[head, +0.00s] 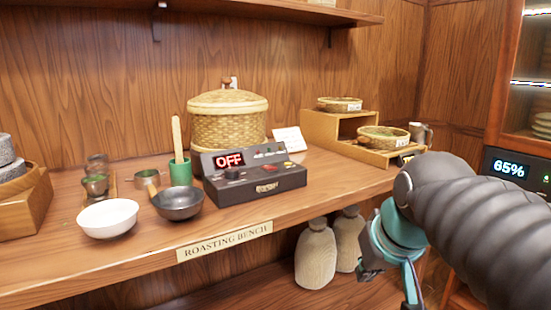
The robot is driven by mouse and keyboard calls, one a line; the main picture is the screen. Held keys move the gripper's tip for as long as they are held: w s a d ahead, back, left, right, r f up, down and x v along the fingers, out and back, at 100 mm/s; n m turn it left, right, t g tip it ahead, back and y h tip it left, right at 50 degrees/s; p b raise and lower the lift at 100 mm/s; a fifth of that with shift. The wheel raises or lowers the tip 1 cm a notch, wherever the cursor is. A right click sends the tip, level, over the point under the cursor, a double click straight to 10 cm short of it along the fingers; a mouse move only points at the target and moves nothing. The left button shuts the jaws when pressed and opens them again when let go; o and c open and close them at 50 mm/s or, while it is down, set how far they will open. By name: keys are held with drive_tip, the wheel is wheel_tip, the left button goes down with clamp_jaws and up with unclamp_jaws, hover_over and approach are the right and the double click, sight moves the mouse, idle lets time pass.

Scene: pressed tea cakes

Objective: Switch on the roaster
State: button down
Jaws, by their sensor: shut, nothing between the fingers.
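The roaster (256,181) looks to be the dark box on the wooden bench, near the middle of the head view. Its lit red display (229,160) reads OFF. A dark knob (232,173) sits below the display, and small coloured buttons or lights are on the top panel to its right. A small brass-coloured plate is on its front. My gripper (388,284) is shut and empty, low at the right, in front of the bench edge and apart from the roaster. The arm hides part of the bench's right end.
A white bowl (108,218), a dark pan (178,203) and a green cup (181,172) stand left of the roaster. A lidded basket (227,122) is behind it. A stepped wooden stand (323,126) with shallow baskets is at right. Two pale sacks (315,255) stand under the bench.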

drive_tip(key=w+a+r+n+y, duration=0.1)
drive_tip(key=w+a+r+n, duration=0.1)
drive_tip(key=w+a+r, duration=0.4)
drive_tip(key=w+a+r+n+y, duration=0.2)
drive_tip(key=w+a+r, duration=0.5)
drive_tip(key=w+r, duration=0.8)
drive_tip(key=shift+w+r+n, duration=0.35)
drive_tip(key=shift+w+n, duration=0.35)
drive_tip(key=shift+w, duration=0.3)
hover_over(270, 167)
drive_tip(key=s+d, duration=0.1)
wheel_tip(270, 167, down, 8)
drive_tip(key=f, duration=0.1)
drive_tip(key=f+b, duration=0.1)
drive_tip(key=f, duration=0.1)
drive_tip(key=shift+s+d, duration=0.1)
drive_tip(key=shift+s, duration=0.1)
drive_tip(key=shift+f, duration=0.4)
drive_tip(key=shift+f+b, duration=0.1)
drive_tip(key=shift+b, duration=0.3)
